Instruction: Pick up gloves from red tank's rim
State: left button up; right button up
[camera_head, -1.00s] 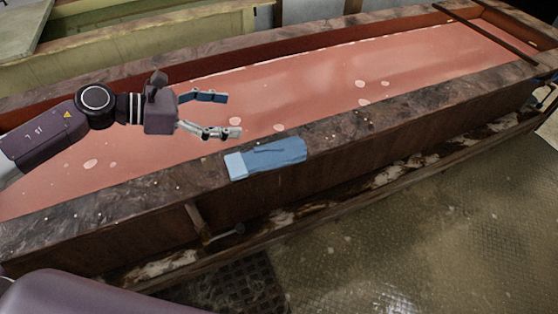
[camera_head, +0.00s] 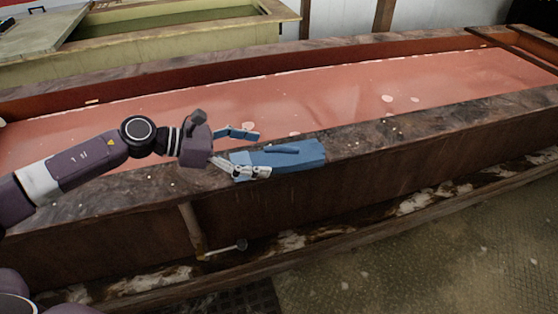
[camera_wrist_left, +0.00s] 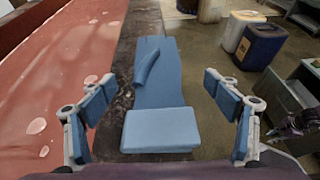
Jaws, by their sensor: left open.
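The blue gloves (camera_head: 290,156) lie flat on the near rim (camera_head: 360,136) of the red tank. They have a lighter blue cuff at the left end. In the left wrist view the gloves (camera_wrist_left: 157,85) lie lengthwise ahead, cuff nearest, between the fingers. My left gripper (camera_head: 250,153) is open at the cuff end, one finger on the tank side and one on the outer side, partly covering the cuff. In the left wrist view the open fingers (camera_wrist_left: 162,118) stand apart from the cuff on both sides.
Red liquid (camera_head: 330,95) fills the tank behind the rim. A yellowish tank (camera_head: 170,42) stands behind it. A valve handle (camera_head: 228,247) sticks out below the rim. Blue (camera_wrist_left: 260,45) and pale (camera_wrist_left: 240,28) containers stand on the floor beyond.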

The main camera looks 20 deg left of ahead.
aim_at(276, 155)
pick_arm(q)
jog(key=shift+p+x, duration=0.3)
jog(key=shift+x, duration=0.5)
jog(key=p+x, duration=0.1)
jog(key=x, duration=0.3)
jog(key=shift+w+a+f+p, duration=0.1)
jog(key=shift+w+f+p, duration=0.1)
jog(key=shift+p, duration=0.2)
jog(key=shift+w+f, duration=0.1)
jog(key=shift+c, duration=0.5)
jog(key=c, duration=1.3)
